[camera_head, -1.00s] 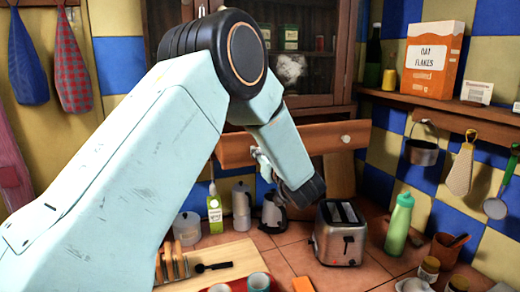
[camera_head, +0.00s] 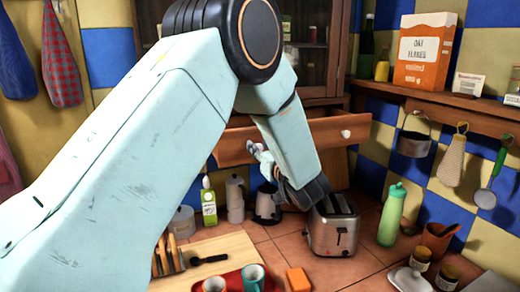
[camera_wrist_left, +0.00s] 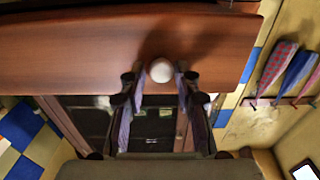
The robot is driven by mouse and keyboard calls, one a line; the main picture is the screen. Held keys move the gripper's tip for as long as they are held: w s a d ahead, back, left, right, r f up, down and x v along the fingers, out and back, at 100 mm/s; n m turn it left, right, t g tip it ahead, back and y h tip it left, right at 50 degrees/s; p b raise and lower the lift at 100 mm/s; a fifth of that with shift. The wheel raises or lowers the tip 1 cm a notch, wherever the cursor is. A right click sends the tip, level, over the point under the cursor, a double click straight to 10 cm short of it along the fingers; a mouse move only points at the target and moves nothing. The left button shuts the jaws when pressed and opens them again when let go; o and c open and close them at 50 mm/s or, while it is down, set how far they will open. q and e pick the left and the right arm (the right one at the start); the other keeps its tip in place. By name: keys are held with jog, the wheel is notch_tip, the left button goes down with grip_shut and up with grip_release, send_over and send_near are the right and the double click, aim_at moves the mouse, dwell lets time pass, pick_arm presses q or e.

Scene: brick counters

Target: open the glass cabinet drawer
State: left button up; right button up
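The glass cabinet (camera_head: 312,82) stands at the back, with a wooden drawer front (camera_head: 318,133) below its glass doors. A pale round knob (camera_head: 346,134) shows on the right of the drawer front. My left arm crosses the head view and hides part of the drawer. My left gripper (camera_head: 256,151) is at the drawer front. In the left wrist view, a white knob (camera_wrist_left: 161,70) sits between the spread fingers of my left gripper (camera_wrist_left: 160,79), with narrow gaps at its sides. My right gripper is out of view.
Below the drawer, the tiled counter holds a toaster (camera_head: 333,230), a green bottle (camera_head: 392,214), a metal jug (camera_head: 267,204) and a wooden board (camera_head: 222,250). A shelf with an oat flakes box (camera_head: 425,50) and hanging utensils runs along the right wall.

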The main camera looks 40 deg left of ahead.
pick_arm(q)
jog(key=shift+o, duration=0.9)
jog(key=shift+s+d, duration=0.15)
jog(key=shift+f, duration=0.1)
jog(key=shift+f, duration=0.15)
jog(key=shift+d, duration=0.1)
jog(key=v, duration=0.7)
jog(key=shift+s+d, duration=0.1)
jog(key=shift+s, duration=0.05)
